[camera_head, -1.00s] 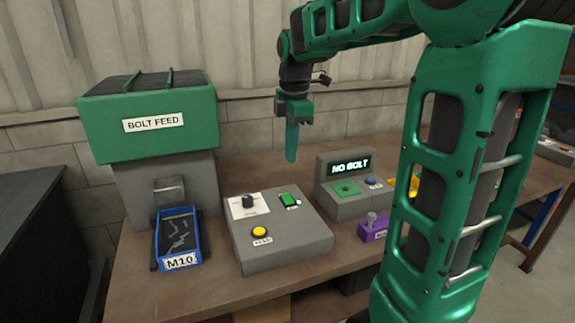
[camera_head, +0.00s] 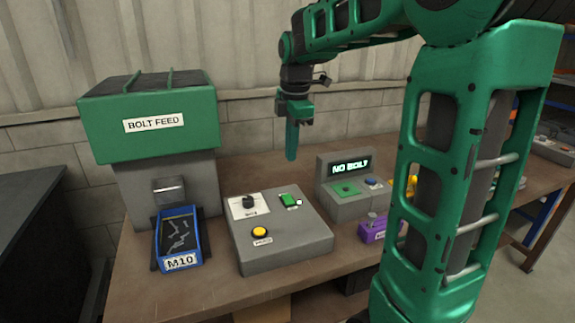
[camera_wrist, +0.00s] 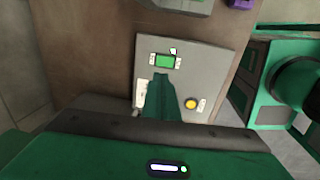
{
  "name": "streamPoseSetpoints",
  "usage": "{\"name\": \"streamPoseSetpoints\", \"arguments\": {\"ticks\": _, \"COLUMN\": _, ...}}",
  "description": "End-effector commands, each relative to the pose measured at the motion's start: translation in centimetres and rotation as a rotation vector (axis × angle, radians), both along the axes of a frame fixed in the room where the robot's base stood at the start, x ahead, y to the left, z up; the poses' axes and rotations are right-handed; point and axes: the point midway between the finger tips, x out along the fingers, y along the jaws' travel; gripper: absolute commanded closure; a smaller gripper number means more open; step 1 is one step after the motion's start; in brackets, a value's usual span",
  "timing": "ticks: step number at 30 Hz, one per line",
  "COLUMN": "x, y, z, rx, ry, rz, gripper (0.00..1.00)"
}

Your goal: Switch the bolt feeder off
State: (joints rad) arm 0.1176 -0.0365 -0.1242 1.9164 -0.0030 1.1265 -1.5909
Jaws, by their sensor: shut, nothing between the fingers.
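The bolt feeder (camera_head: 148,124) is a green hopper on a grey body, labelled BOLT FEED. A blue M10 tray (camera_head: 163,257) with several bolts stands at its foot. A grey control box (camera_head: 290,243) beside it carries a black knob (camera_head: 250,203), a green rocker switch (camera_head: 289,200) and a yellow button (camera_head: 259,231). The green switch also shows in the wrist view (camera_wrist: 165,61); the gripper hides the knob there. My gripper (camera_head: 291,156) is shut and empty, pointing down above and behind the control box, touching nothing. Small lettering at the switch is unreadable.
A grey tester (camera_head: 349,207) reading NO BOLT, with a green pad and blue button, stands right of the control box. A purple block (camera_head: 372,231) sits in front of it. The bench front (camera_head: 215,292) is clear.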

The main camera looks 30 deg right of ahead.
Motion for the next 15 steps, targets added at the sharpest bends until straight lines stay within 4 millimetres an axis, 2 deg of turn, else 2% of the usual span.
{"name": "streamPoseSetpoints", "arguments": {"ticks": 15, "x": 1.0, "y": -0.3, "z": -9.2, "rx": 0.001, "ry": 0.004, "rz": -0.002, "gripper": 1.00}}
